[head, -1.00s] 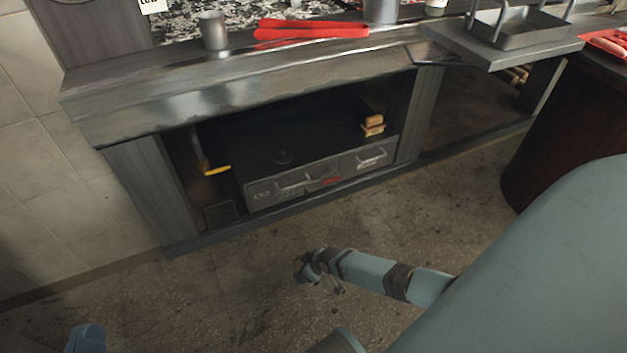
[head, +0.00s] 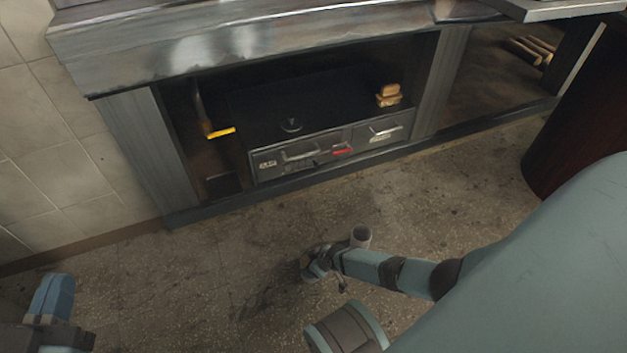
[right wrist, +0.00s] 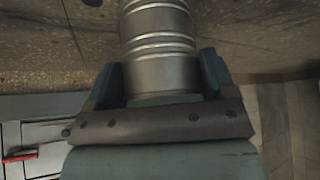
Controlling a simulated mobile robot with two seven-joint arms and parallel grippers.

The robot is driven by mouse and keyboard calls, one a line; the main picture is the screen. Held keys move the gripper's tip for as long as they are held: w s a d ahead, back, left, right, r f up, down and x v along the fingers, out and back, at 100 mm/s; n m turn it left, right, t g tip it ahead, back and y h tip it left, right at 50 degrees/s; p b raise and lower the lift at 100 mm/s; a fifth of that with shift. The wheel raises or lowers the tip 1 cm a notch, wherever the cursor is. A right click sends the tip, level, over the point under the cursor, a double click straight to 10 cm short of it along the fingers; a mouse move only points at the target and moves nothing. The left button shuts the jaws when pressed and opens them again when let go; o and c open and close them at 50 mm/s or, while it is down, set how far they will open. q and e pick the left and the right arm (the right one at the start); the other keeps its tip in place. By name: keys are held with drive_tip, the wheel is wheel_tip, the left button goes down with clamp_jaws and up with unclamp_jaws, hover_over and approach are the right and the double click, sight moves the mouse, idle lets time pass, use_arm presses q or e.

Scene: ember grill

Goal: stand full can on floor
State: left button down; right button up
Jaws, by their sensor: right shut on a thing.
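A ribbed metal can (right wrist: 158,35) is between the two blue-grey fingers of my right gripper (right wrist: 160,72) in the right wrist view. The fingers are shut on its sides, and its far end runs out of the picture.
A metal counter (head: 250,50) runs across the back, with a drawer unit (head: 330,150) below it. Sponges (head: 389,95) lie on that unit. A dark red rounded piece (head: 575,130) stands at the right. The floor before the counter is clear.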

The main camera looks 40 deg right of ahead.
drive_tip(key=shift+r, duration=0.15)
drive_tip(key=o, duration=1.5)
use_arm(q)
drive_tip(key=s+n+p, duration=0.1)
drive_tip(key=p, duration=0.2)
drive_tip(key=s+d+r+n+p, duration=0.1)
drive_tip(key=n+p, duration=0.1)
drive_tip(key=p, duration=0.1)
drive_tip(key=s+r+n+g+y+p, duration=0.1)
drive_tip(key=p, duration=0.1)
drive_tip(key=shift+d+r+n+p, duration=0.25)
drive_tip(key=shift+d+n+p, duration=0.05)
drive_tip(key=shift+d+p, duration=0.1)
use_arm(e)
drive_tip(key=v, duration=1.2)
